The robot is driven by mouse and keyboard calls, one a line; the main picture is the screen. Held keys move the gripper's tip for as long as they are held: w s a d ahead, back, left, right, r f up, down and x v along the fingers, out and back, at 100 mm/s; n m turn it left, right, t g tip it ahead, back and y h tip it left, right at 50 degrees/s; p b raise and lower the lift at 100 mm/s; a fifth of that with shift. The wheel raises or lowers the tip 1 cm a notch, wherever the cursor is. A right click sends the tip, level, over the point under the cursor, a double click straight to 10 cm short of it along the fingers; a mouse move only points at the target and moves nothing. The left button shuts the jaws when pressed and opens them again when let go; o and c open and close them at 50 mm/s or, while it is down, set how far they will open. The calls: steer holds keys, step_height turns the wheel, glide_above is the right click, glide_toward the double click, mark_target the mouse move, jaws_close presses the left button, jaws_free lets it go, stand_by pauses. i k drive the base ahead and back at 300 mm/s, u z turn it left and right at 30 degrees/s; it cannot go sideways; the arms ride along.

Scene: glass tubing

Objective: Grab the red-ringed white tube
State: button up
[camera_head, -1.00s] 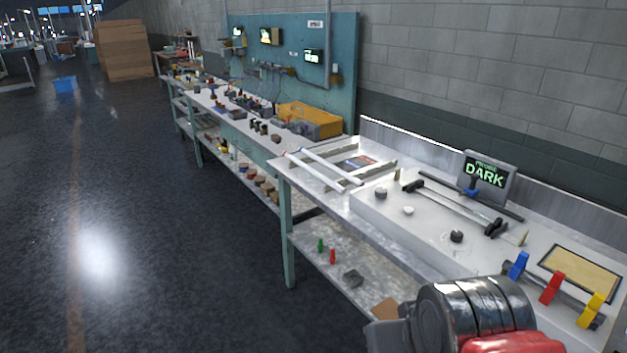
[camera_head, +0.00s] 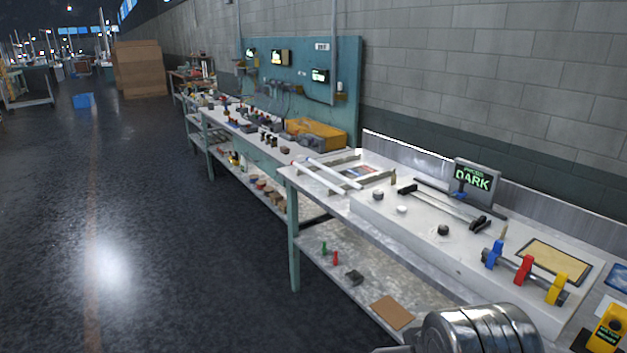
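Two long white tubes lie side by side on a rack at the left end of the near workbench: a right one (camera_head: 335,174) and a left one (camera_head: 318,179). They are small in this view, and I cannot make out a red ring on either. My gripper's fingers are not in view. Only a silver, rounded part of my arm shows at the bottom edge, in front of the bench and well apart from the tubes.
The near bench (camera_head: 378,219) carries clear rods (camera_head: 440,206), a "DARK" sign (camera_head: 473,180), blue, red and yellow clamps (camera_head: 524,270) and a yellow device (camera_head: 606,329). Its lower shelf (camera_head: 345,254) holds small items. Open floor (camera_head: 190,260) lies to the left.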

mark_target(340, 191)
steer(key=u, duration=0.5)
steer(key=i, duration=1)
steer(key=u, duration=0.8)
steer(key=i, duration=1.5)
steer(key=z, duration=0.6)
steer(key=i, duration=0.65)
steer(key=z, duration=0.75)
steer(key=i, duration=0.45)
steer(key=z, duration=0.2)
